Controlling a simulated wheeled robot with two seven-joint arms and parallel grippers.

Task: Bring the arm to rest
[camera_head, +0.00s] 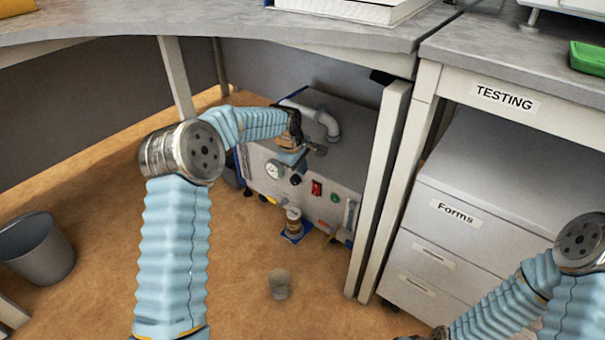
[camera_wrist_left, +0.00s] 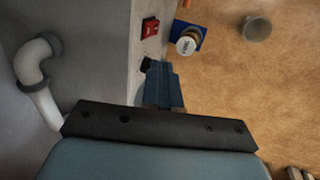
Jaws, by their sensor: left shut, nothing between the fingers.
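My left arm (camera_head: 172,245), in a pale blue ribbed sleeve, rises from the bottom of the head view and bends at a metal elbow toward the grey machine under the bench. My left gripper (camera_head: 291,158) is shut and empty in front of the machine's panel. Its blue-grey fingers also show together in the left wrist view (camera_wrist_left: 162,84), beside the panel; contact cannot be told. My right arm (camera_head: 500,305) enters at lower right. Only a dark part of my right gripper (camera_head: 437,333) shows at the bottom edge; its fingers are hidden.
The grey machine (camera_head: 345,130) has a white pipe (camera_head: 325,120), gauge and red switch (camera_head: 316,188). A jar (camera_head: 293,220) stands on a blue base. A small grey cup (camera_head: 279,284) and a bin (camera_head: 37,248) are on the floor. White drawers (camera_head: 450,235) stand right, benches above.

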